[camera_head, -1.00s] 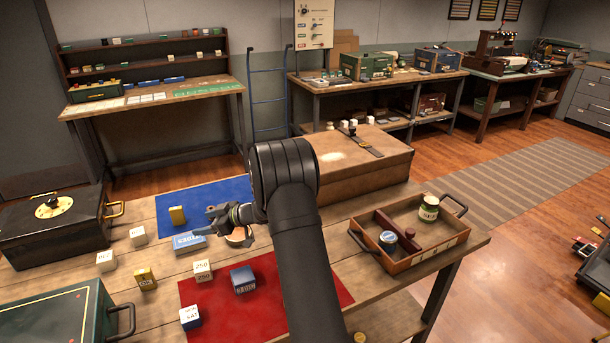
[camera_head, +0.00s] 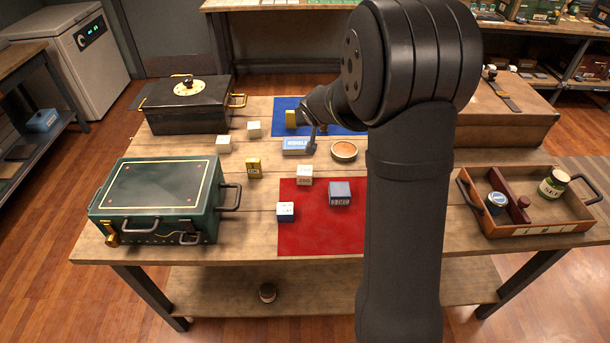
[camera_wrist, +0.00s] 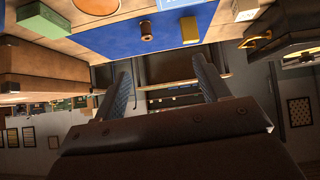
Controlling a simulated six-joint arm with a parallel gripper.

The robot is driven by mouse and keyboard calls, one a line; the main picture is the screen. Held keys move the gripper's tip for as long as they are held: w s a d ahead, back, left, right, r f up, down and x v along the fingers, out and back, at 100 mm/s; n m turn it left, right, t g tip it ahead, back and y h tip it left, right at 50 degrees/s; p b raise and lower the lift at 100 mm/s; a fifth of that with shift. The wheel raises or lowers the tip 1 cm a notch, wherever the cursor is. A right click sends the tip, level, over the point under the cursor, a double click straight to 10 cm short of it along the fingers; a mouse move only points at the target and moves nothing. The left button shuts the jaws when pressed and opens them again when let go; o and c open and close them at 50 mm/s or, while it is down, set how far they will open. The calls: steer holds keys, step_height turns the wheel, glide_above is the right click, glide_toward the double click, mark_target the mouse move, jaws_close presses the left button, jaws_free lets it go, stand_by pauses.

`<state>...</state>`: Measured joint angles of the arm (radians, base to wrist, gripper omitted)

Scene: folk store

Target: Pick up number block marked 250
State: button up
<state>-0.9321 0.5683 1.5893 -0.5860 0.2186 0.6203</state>
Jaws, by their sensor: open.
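The 250 block is a small white cube (camera_head: 304,175) at the top edge of the red mat (camera_head: 300,238) in the head view. Its marking is small now but reads 250 in the earlier head frame. That view looks across the blue mat (camera_wrist: 185,38) toward the room; I cannot make out the 250 block there.
A round dish (camera_head: 344,151) is beside my gripper. A green case (camera_head: 160,200) is left, an open tray (camera_head: 530,228) right.

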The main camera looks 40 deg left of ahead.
steer(key=s+d+m+g+h, duration=0.2)
steer(key=s+d+g+h, duration=0.3)
steer(key=s, duration=0.7)
steer(key=t+y, duration=0.1)
steer(key=t, duration=0.1)
glide_toward(304, 175)
steer(key=x, duration=0.4)
steer(key=shift+w+f, duration=0.1)
steer(key=shift+f, duration=0.25)
steer(key=shift+x, duration=3.2)
steer(key=shift+w+a, duration=0.1)
steer(key=c, duration=1.1)
steer(key=shift+o, duration=0.2)
steer(key=shift+r, duration=0.1)
